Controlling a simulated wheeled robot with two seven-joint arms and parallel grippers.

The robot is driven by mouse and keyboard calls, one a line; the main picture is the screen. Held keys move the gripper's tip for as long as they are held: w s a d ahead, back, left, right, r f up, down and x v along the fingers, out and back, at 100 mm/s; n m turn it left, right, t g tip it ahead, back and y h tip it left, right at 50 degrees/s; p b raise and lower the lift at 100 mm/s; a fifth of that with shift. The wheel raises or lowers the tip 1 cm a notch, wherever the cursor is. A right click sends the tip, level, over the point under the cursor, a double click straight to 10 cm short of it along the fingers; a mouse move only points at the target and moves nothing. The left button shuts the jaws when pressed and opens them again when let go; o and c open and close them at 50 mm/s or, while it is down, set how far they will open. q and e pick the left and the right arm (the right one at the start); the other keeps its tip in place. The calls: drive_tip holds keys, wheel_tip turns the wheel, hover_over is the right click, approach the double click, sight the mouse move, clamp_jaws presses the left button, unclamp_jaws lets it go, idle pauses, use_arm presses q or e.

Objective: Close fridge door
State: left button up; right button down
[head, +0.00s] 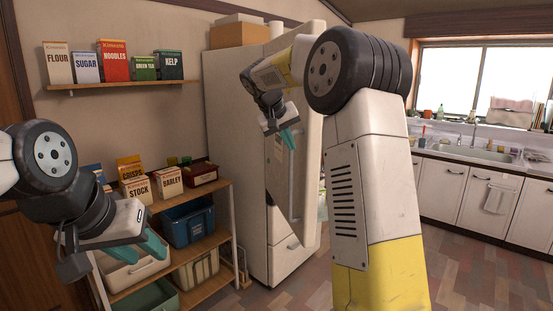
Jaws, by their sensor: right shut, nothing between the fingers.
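The tall white fridge (232,120) stands against the back wall, left of centre. My left gripper (146,248) is open and empty, in front of the shelf unit, well away from the fridge.
A wooden shelf unit (196,268) with boxes and bins stands left of the fridge, close to my left gripper. A wall shelf (120,86) holds several packets. A sink counter (470,160) runs along the right. The floor (465,255) at the right is clear.

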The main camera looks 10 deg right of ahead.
approach(302, 171)
drive_tip(key=x, duration=0.4)
drive_tip(key=shift+s+f, duration=0.1)
drive_tip(key=shift+d, duration=0.1)
